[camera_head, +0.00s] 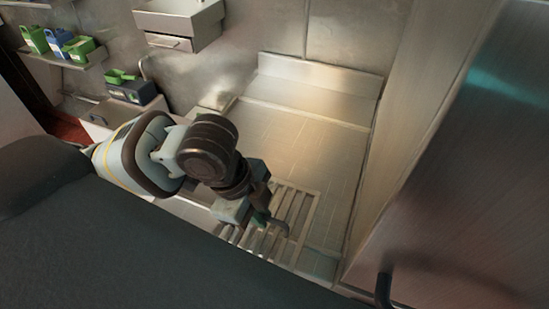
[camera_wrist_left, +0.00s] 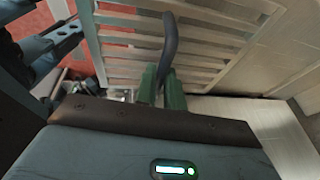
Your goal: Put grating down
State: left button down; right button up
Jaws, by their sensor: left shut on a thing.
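The metal slatted grating (camera_head: 301,214) is by the floor channel in the lower middle of the head view. In the left wrist view the grating (camera_wrist_left: 215,61) fills the upper middle. My left gripper (camera_head: 262,214) is over its near left part. In the left wrist view its green fingers (camera_wrist_left: 160,88) are shut on a dark curved handle (camera_wrist_left: 169,42) that stands out in front of the slats. Where the handle joins the grating is hidden. I cannot tell whether the grating touches the floor. My right gripper is not in view.
A tiled steel floor (camera_head: 300,145) lies clear beyond the grating, with a low step at the back. A tall steel panel (camera_head: 460,170) bounds the right side. A steel wall basin (camera_head: 180,20) and shelves with green and blue containers (camera_head: 62,44) are at upper left.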

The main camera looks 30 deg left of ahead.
pick_arm(q)
jog(key=w+a+f, duration=0.1)
jog(key=w+a, duration=0.6)
jog(key=w, duration=0.6)
jog(key=shift+w+b, duration=0.25)
jog(key=shift+b, duration=0.15)
jog(key=shift+w+a+f, duration=0.1)
jog(key=shift+w+a+f, duration=0.1)
jog(key=shift+w+f, duration=0.05)
jog(key=shift+f, duration=0.75)
jog(key=shift+w+a+f, duration=0.1)
jog(key=shift+f, duration=0.8)
jog(key=c, duration=1.8)
grip_release()
jog(key=shift+s+f, duration=0.1)
jog(key=o, duration=0.3)
jog(key=v, duration=1.2)
jog(key=shift+p, duration=0.35)
